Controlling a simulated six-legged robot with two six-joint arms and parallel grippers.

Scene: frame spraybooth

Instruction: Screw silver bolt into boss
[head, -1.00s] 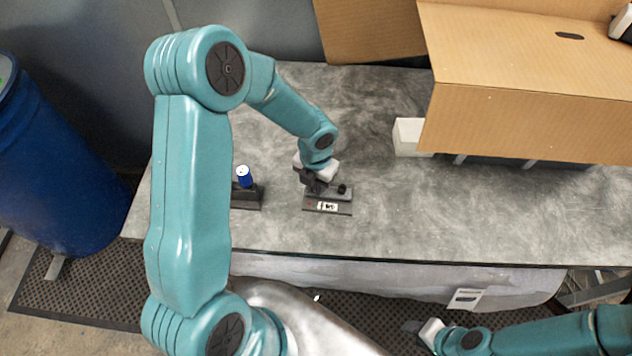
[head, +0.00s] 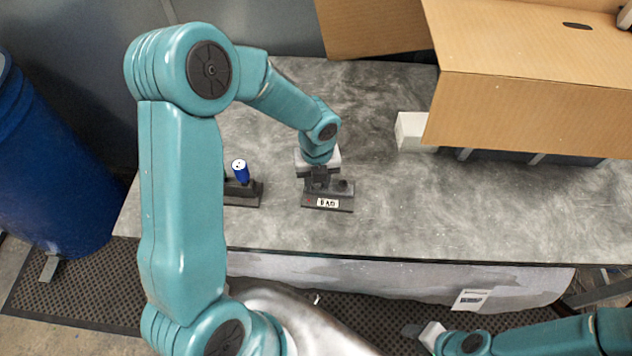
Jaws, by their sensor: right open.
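My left gripper (head: 319,183) points down over the left part of a dark block (head: 329,205) with a small white label on its front. Its dark fingers are small and hide that part, so I cannot tell whether they are open or shut. A round dark knob (head: 343,186) stands on the block just right of the fingers. I cannot make out a silver bolt; the boss is not clearly distinguishable either. My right gripper (head: 425,333) is low at the right, below the table's front edge, open and away from the block.
A blue cylinder with a white top (head: 240,172) stands in a second dark block (head: 246,200) to the left. A cardboard box (head: 530,110) and a small white box (head: 413,131) are at the back right. The grey table (head: 460,215) is clear at right. A blue barrel (head: 45,170) stands at left.

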